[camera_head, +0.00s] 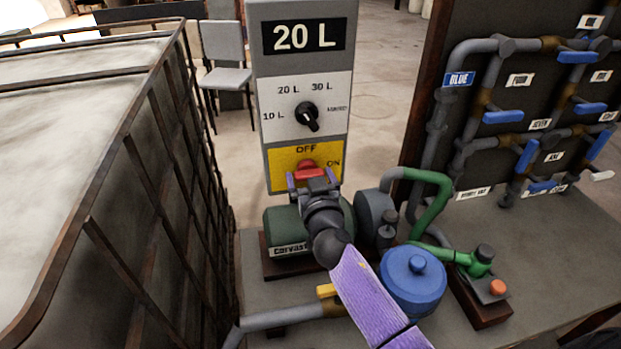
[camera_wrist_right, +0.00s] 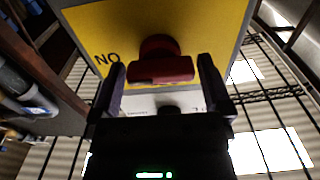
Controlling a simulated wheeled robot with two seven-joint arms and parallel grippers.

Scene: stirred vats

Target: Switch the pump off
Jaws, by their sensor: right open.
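The red pump switch (camera_head: 306,166) sits on the yellow plate (camera_head: 283,182) low on the grey control post, with OFF above it and ON to its right. Its bar lies roughly level in both views. My right gripper (camera_head: 312,178) is open just in front of the switch. In the right wrist view, the fingers (camera_wrist_right: 161,66) stand either side of the red bar (camera_wrist_right: 160,70), with gaps visible. The green pump motor (camera_head: 283,222) is below, partly hidden by my right arm. My left gripper is out of view.
Above the switch are a black selector dial (camera_head: 307,115) and a display (camera_head: 304,37) reading 20 L. A caged tank (camera_head: 150,130) stands close on the left. A pipe panel (camera_head: 520,100) with blue valve handles is at right. A blue lidded vessel (camera_head: 413,280) stands beside my right arm.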

